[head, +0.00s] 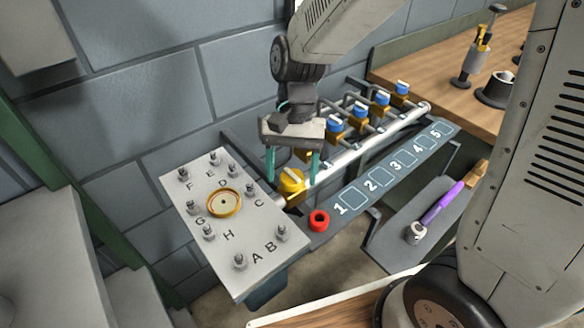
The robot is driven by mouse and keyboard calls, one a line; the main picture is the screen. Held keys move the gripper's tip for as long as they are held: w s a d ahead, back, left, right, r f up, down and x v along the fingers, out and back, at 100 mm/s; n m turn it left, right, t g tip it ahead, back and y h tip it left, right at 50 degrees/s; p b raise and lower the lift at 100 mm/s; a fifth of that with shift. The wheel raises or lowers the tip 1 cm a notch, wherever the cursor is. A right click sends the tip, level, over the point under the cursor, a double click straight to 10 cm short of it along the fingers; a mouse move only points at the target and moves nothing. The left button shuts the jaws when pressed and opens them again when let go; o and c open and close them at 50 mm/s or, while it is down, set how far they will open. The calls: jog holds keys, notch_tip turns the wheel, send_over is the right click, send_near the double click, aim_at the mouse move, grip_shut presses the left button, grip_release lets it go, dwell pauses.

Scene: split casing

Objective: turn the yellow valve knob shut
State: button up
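The yellow valve knob (291,180) sits at the near left end of the pipe manifold, beside the grey plate. A paler bar shows across its top. My gripper (292,178) points down over the knob, with its two green fingers apart, one to the left of the knob and one to the right. The fingertips are at about the knob's height in the picture. I cannot tell whether either finger touches the knob.
Several blue-topped valves (334,125) line the pipe behind. A red ring (319,220) lies near label 1. The lettered plate (260,221) carries studs and a brass disc (223,202). A purple-handled tool (440,205) lies on the lower right shelf. A wooden bench (430,70) stands behind.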

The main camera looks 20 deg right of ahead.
jog(key=v, duration=0.7)
jog(key=shift+r, duration=0.35)
jog(key=shift+w, duration=0.1)
jog(key=s+d+r+n+t+h, duration=0.1)
jog(key=s+d+r+n+t, duration=0.1)
jog(key=s+d, duration=0.4)
jog(key=s+d+r+n+t, duration=0.2)
jog(key=s+d+r+t, duration=0.1)
jog(key=s+d, duration=0.4)
jog(key=s+r, duration=0.1)
jog(key=s, duration=0.2)
jog(key=shift+n+t+h, duration=0.3)
jog(key=shift+h, duration=0.1)
jog(key=shift+s, duration=0.1)
